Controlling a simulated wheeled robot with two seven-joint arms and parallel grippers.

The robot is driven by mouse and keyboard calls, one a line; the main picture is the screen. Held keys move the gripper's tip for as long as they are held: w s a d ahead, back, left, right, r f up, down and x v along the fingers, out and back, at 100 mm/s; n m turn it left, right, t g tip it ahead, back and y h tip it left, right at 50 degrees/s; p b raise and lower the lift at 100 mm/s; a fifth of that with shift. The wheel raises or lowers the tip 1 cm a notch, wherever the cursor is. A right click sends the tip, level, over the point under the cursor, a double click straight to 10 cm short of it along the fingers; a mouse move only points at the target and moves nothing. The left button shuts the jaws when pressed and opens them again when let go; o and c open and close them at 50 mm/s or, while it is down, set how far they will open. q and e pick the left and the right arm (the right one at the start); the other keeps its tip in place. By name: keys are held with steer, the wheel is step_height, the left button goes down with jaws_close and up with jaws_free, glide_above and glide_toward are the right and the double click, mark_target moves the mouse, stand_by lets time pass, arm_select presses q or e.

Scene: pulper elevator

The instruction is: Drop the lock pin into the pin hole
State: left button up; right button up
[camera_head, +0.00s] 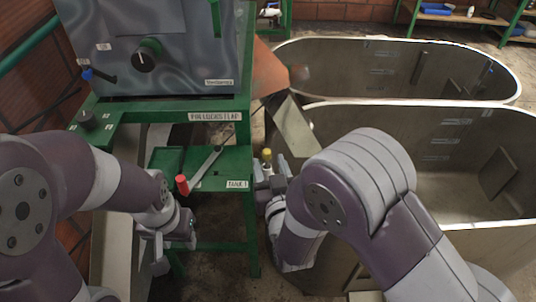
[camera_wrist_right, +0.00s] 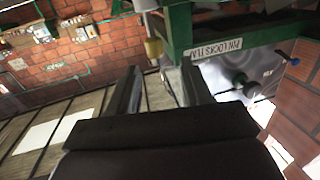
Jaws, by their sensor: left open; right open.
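A pin with a yellow top (camera_head: 267,154), which looks like the lock pin, shows just beyond my right gripper (camera_head: 268,182) in the head view. In the right wrist view its yellow part (camera_wrist_right: 152,48) and a grey rod show just past the tips of my open right gripper (camera_wrist_right: 160,76), nearer the left finger. I cannot tell whether the fingers touch it. My left gripper (camera_head: 172,238) is open, below and left of the red-handled lever (camera_head: 182,185). I cannot make out the pin hole.
A control box (camera_head: 150,50) with a knob stands on the green frame (camera_head: 150,112). A grey flap or chute (camera_head: 292,128) lies right of it. Large metal tanks (camera_head: 440,120) fill the right side. Brick walls and shelves are behind.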

mark_target(268, 155)
steer(key=x, duration=0.3)
steer(key=p+x, duration=0.1)
steer(key=x, duration=0.1)
steer(key=shift+d+f, duration=0.25)
steer(key=shift+d, duration=0.05)
steer(key=shift+w+a+f, duration=0.15)
steer(key=shift+w, duration=0.35)
steer(key=shift+s, duration=0.15)
steer(key=c, duration=0.4)
jaws_close()
